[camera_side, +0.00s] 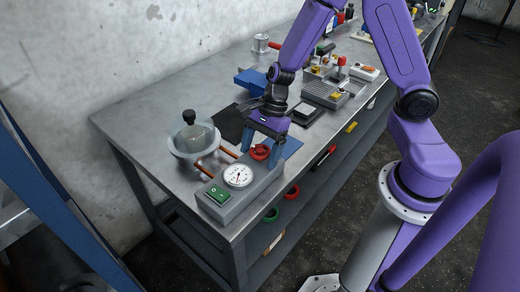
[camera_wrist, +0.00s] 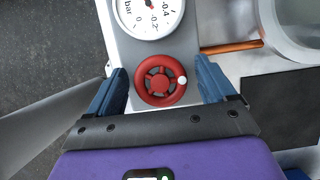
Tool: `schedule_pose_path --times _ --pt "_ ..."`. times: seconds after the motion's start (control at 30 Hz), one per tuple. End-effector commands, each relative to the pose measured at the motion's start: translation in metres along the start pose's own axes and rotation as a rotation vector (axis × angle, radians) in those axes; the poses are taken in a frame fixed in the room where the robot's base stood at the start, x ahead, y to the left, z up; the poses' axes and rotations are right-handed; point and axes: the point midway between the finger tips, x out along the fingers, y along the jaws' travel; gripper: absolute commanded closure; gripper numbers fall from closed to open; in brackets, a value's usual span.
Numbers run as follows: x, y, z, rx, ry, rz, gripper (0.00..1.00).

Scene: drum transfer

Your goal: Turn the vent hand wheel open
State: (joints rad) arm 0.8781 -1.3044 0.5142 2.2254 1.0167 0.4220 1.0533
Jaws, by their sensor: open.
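The vent hand wheel (camera_wrist: 159,80) is a small red spoked wheel with a white knob on its right rim in the wrist view. It sits on a grey panel box just below the round gauge (camera_wrist: 152,8). My gripper (camera_wrist: 160,88) is open, with one blue finger on each side of the wheel and a visible gap to each. In the side view my gripper (camera_side: 262,150) points down over the box, and the red wheel (camera_side: 260,152) shows partly between the fingers. Finger height relative to the wheel is hard to tell.
The box carries the gauge (camera_side: 238,175) and a green switch (camera_side: 218,194) at its near end. A dark mat (camera_side: 232,122) and a blue block (camera_side: 251,80) lie behind.

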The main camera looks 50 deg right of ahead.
Motion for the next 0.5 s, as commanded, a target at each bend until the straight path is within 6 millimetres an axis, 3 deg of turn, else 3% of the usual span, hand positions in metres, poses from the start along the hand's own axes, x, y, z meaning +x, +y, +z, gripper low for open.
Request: schedule_pose_path --times 0.07,0.23,0.5 --pt "-0.0001 -0.0001 0.0000 0.000 0.000 0.000 0.16" --pt "-0.0002 -0.0001 0.0000 0.000 0.000 0.000 0.71" --pt "-0.0003 -0.0004 0.0001 -0.018 0.000 0.007 0.71"
